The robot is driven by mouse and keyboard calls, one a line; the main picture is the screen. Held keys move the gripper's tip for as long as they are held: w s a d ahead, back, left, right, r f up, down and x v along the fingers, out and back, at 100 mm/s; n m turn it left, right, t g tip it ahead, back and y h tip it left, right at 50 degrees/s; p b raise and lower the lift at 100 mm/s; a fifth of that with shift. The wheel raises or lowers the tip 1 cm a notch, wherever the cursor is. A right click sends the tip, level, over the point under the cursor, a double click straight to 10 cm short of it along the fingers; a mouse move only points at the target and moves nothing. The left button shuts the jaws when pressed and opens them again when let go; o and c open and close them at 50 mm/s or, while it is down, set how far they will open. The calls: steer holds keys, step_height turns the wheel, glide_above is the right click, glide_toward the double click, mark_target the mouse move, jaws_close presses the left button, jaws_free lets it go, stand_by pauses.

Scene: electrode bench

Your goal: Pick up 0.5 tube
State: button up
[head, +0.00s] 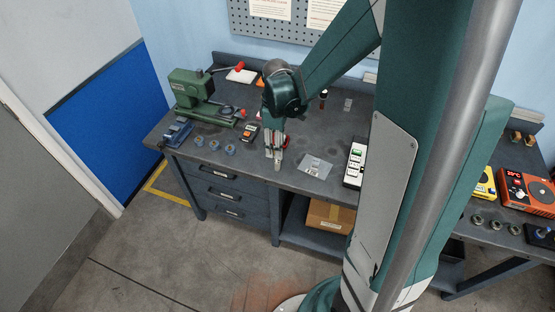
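My gripper (273,160) hangs pointing down over the front part of the grey bench (245,170), left of a small pale square plate (316,166). Its fingers are small in the head view, and I cannot tell whether they are open or shut, or whether anything is between them. A small red item (286,141) shows right beside the fingers, partly hidden by them. I cannot make out which item is the 0.5 tube. A white labelled holder (354,162) stands to the right, partly hidden by my arm; its labels are too small to read.
Left on the bench are a green machine (195,92), a blue vise (176,131), several small grey round pieces (214,147) and an orange-black meter (249,133). A small dark bottle (322,98) stands behind. Yellow and orange devices (527,192) stand far right.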

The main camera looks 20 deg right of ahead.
steer(key=shift+f, duration=0.1)
steer(key=shift+f, duration=1.2)
steer(key=shift+s+d+f, duration=0.1)
steer(key=shift+f, duration=2.5)
steer(key=c, duration=1.1)
steer(key=shift+o, duration=0.2)
steer(key=shift+r, duration=0.1)
steer(key=shift+r, duration=4.9)
